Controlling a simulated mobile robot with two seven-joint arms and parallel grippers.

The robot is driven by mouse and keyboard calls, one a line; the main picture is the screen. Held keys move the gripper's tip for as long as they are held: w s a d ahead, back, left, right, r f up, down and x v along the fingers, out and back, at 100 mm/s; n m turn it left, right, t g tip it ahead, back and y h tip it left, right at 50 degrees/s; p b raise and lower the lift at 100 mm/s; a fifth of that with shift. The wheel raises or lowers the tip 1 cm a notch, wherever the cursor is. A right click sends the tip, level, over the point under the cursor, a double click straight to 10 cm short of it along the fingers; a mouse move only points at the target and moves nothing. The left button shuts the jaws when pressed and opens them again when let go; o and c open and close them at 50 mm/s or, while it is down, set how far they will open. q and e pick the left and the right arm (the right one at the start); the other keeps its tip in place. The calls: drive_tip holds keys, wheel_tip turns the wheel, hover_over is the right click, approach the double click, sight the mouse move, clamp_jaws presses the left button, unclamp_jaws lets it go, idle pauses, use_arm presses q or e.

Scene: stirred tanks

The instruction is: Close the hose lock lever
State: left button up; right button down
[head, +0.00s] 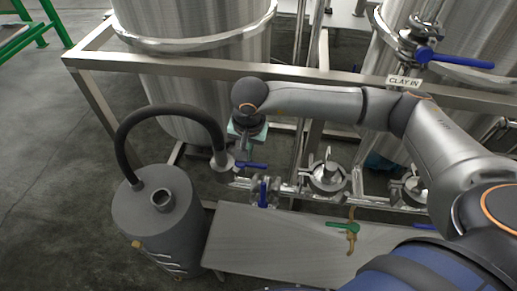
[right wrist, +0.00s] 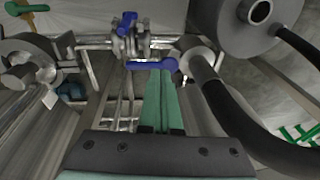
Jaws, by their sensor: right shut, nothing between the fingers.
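The blue hose lock lever (head: 250,165) sticks out to the right from the coupling where the black hose (head: 172,110) meets the pipe. In the right wrist view the lever (right wrist: 150,65) lies across the picture, its round end beside the hose coupling (right wrist: 197,56). My right gripper (right wrist: 163,82) is shut and empty, its green fingers pointing at the lever. Their tips appear very near it; I cannot tell if they touch. In the head view my right gripper (head: 246,140) hangs above the lever, with its fingers mostly hidden. My left gripper is not in view.
A second blue handle (head: 263,191) sits on the pipe close by. The grey canister (head: 160,225) stands at the left. A steel frame rail (head: 190,66) runs behind, before the large tanks (head: 205,60). A green valve handle (head: 342,226) is above the low bench (head: 270,245).

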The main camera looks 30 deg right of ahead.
drive_tip(key=w+d+r+h, duration=0.2)
drive_tip(key=w+d, duration=0.1)
drive_tip(key=d, duration=0.2)
use_arm(q)
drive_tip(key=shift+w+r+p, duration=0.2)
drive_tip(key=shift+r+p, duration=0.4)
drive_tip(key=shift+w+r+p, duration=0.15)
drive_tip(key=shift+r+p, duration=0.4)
drive_tip(key=shift+p, duration=0.05)
use_arm(e)
wheel_tip(320, 180, down, 9)
drive_tip(key=s, duration=0.1)
drive_tip(key=shift+a+r+n+t, duration=0.2)
drive_tip(key=shift+a+n+t, duration=0.1)
drive_tip(key=shift+t, duration=0.1)
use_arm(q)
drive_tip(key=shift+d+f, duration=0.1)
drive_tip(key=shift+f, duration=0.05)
